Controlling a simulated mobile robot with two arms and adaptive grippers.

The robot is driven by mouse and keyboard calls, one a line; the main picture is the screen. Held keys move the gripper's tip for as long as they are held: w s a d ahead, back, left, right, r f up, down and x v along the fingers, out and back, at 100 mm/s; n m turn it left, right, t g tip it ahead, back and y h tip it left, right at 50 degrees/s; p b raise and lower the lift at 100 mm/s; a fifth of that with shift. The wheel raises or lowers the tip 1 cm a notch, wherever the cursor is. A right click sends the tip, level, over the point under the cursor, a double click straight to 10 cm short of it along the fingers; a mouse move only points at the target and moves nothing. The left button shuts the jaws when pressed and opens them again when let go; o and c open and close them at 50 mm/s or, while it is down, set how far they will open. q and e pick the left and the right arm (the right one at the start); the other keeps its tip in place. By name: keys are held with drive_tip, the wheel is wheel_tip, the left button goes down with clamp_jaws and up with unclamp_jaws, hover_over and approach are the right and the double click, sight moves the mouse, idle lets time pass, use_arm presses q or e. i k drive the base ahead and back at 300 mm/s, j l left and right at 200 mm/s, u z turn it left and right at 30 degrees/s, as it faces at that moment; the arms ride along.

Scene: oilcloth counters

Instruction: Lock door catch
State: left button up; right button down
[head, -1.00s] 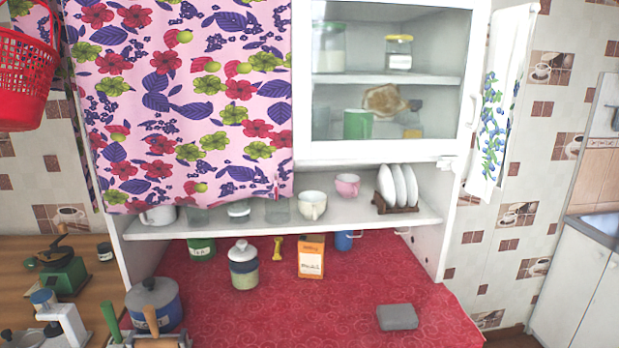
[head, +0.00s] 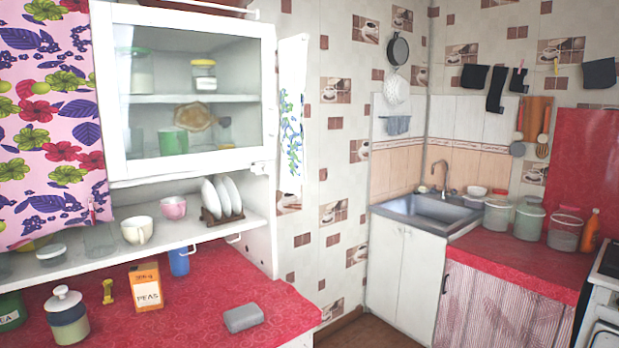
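A white hutch stands on the left in the head view, with a glass door (head: 226,156) on its upper part. The door looks shut, with jars and cups visible behind the glass. A small white catch (head: 259,168) sits at the lower right corner of the door. It is too small to tell how it is turned. Neither of my grippers is in view.
The red counter below holds a grey block (head: 244,318), a peas box (head: 146,287) and a lidded jar (head: 67,314). Cups and a plate rack (head: 222,217) stand on the open shelf. A sink (head: 428,212) is in the far corner; floor shows between the counters.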

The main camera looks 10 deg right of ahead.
sight(268, 169)
drive_tip(key=i+l+u, duration=0.25)
drive_tip(key=l, duration=0.3)
drive_tip(key=i+l+u, duration=0.25)
drive_tip(key=l, duration=0.3)
drive_tip(key=l+u, duration=0.25)
drive_tip(key=l, duration=0.3)
drive_tip(key=i+l+u, duration=0.1)
drive_tip(key=l+u, duration=0.15)
drive_tip(key=l, duration=0.35)
